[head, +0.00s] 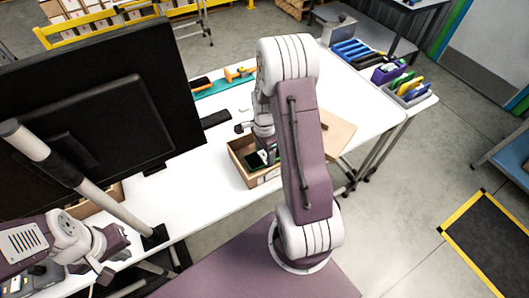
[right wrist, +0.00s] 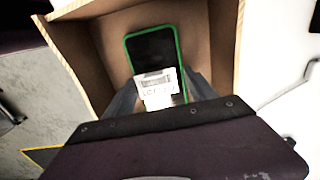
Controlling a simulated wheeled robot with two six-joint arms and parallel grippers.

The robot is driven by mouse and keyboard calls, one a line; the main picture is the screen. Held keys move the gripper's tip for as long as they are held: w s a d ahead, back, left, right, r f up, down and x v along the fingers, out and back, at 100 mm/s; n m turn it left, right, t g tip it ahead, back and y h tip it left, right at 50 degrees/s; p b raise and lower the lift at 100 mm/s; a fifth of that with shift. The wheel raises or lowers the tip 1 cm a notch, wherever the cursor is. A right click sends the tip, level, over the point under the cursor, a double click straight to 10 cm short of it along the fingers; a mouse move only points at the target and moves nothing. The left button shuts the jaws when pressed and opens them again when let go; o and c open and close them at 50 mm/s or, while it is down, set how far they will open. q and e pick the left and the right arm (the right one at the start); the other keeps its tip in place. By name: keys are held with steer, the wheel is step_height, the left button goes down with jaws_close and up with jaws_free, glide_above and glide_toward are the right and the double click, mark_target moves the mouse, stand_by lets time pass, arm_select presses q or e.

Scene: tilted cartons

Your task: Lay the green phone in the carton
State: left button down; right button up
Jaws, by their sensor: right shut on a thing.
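The green phone (right wrist: 152,50), with a dark screen and a green rim, is inside the open brown carton (right wrist: 218,45) in the right wrist view. A white printed label (right wrist: 158,92) shows at the phone's lower end. My right gripper (right wrist: 160,88) is shut on that end, with grey fingers at both sides. In the head view the carton (head: 236,165) stands on the white table, and the phone (head: 256,161) shows within its walls. My right arm hides part of both. My left gripper (head: 101,274) is at the lower left, far from the carton; its fingers are unclear.
A large black monitor (head: 90,110) fills the left, with another carton (head: 103,200) partly behind it. Bins (head: 408,90) stand at the far right.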

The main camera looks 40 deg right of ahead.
steer(key=shift+f, duration=0.1)
steer(key=o, duration=1.7)
steer(key=shift+o, duration=0.2)
step_height(320, 180, up, 12)
steer(key=p, duration=0.1)
steer(key=s+a+f+n, duration=0.1)
steer(key=s+a+n, duration=0.3)
steer(key=a+n, duration=0.3)
steer(key=s+a+f+n+t, duration=0.1)
steer(key=s+a+n, duration=0.3)
steer(key=n, duration=0.8)
steer(key=a, duration=0.2)
steer(key=shift+s+a, duration=0.35)
steer(key=shift+s, duration=0.05)
